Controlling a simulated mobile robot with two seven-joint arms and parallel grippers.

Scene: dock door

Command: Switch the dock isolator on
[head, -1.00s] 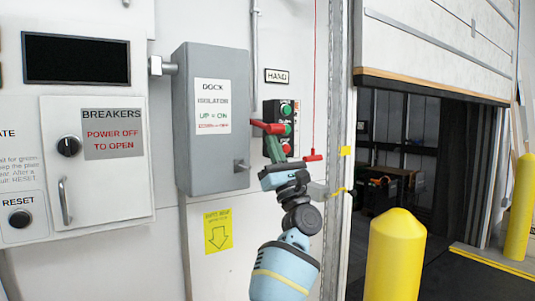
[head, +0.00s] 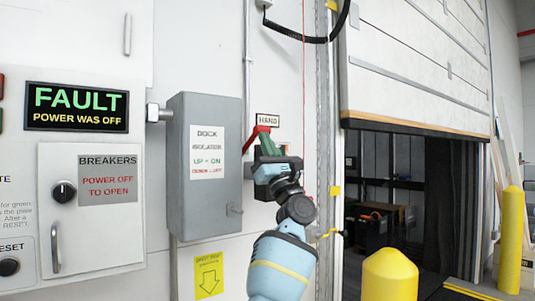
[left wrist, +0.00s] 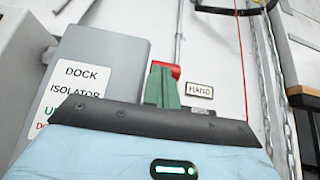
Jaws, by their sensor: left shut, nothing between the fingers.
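The dock isolator (head: 207,205) is a grey wall box labelled "UP = ON". Its red lever (head: 259,130) slants up from the box's right side in the head view. My left gripper (head: 267,142) is shut and empty, with its green fingers right at the lever. In the left wrist view the lever's red end (left wrist: 168,67) shows just past the fingertips (left wrist: 160,80); whether they touch I cannot tell. The display (head: 77,107) is lit and reads "FAULT, POWER WAS OFF". My right gripper is not in view.
The breaker cabinet (head: 105,235) is shut at the left. A HAND sign (head: 267,120) is on the wall above my gripper; my gripper and forearm hide most of the control box beneath it. Yellow bollards (head: 390,278) stand by the partly raised dock door (head: 415,75).

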